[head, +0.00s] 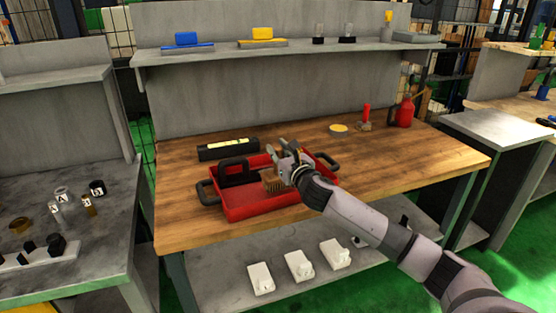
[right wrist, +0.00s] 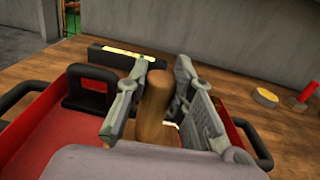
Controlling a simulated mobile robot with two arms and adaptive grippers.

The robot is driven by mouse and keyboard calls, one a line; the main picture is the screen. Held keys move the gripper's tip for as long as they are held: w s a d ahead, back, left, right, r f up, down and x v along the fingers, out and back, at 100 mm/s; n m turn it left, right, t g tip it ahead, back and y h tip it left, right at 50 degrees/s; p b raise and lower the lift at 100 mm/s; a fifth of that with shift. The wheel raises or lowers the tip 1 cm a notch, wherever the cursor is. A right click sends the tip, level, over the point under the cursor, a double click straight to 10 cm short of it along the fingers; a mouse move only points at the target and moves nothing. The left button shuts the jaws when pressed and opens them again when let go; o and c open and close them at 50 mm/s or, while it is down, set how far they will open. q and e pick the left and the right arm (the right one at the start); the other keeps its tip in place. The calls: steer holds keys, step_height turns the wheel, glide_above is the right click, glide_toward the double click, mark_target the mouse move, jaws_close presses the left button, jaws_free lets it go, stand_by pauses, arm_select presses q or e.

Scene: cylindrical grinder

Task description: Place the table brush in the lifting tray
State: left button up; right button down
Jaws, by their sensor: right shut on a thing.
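The red lifting tray (head: 238,210) with black handles sits on the wooden bench. It also shows in the right wrist view (right wrist: 50,132). My right gripper (head: 285,160) is over the tray's right part, shut on the table brush's wooden handle (right wrist: 154,106). The handle stands roughly upright between the two fingers. The brush's bristles (head: 273,183) point down inside the tray's outline; I cannot tell whether they touch its floor. My left gripper is not in view.
A black upright piece (right wrist: 90,90) stands in the tray's left part. A black box with a yellow strip (head: 228,148) lies behind the tray. A yellow disc (head: 339,128), a red-handled tool (head: 365,118) and a red can (head: 403,112) stand back right. The bench's right part is clear.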

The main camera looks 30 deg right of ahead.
steer(key=shift+f, duration=1.25)
steer(key=shift+f, duration=0.15)
steer(key=c, duration=1.4)
jaws_free()
